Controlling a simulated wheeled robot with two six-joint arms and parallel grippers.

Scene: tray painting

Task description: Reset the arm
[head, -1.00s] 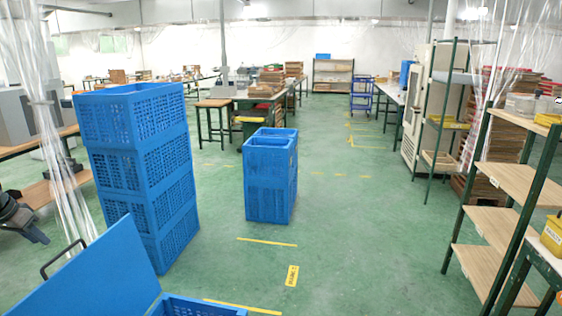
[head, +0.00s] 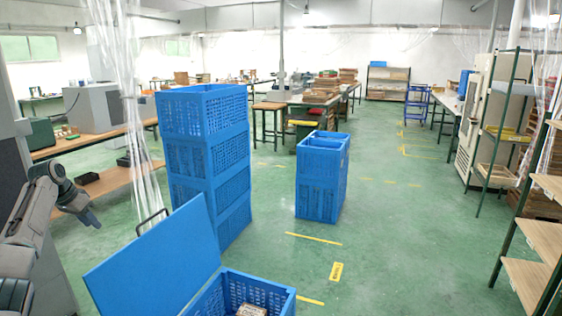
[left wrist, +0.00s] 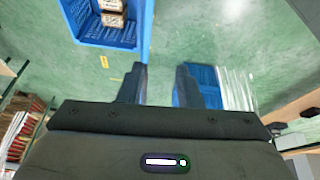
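My left arm comes in at the left edge of the head view, with the left gripper (head: 84,211) held up in the air, clear of everything. In the left wrist view the two dark fingers of the left gripper (left wrist: 160,88) stand apart with nothing between them but floor behind. My right gripper is in neither view.
An open blue crate (head: 286,300) with a box inside (head: 250,310) stands at the bottom. A tall blue crate stack (head: 205,160) and a shorter one (head: 320,185) stand beyond. A bench (head: 105,180) is left, a shelf (head: 530,240) right. Green floor between is clear.

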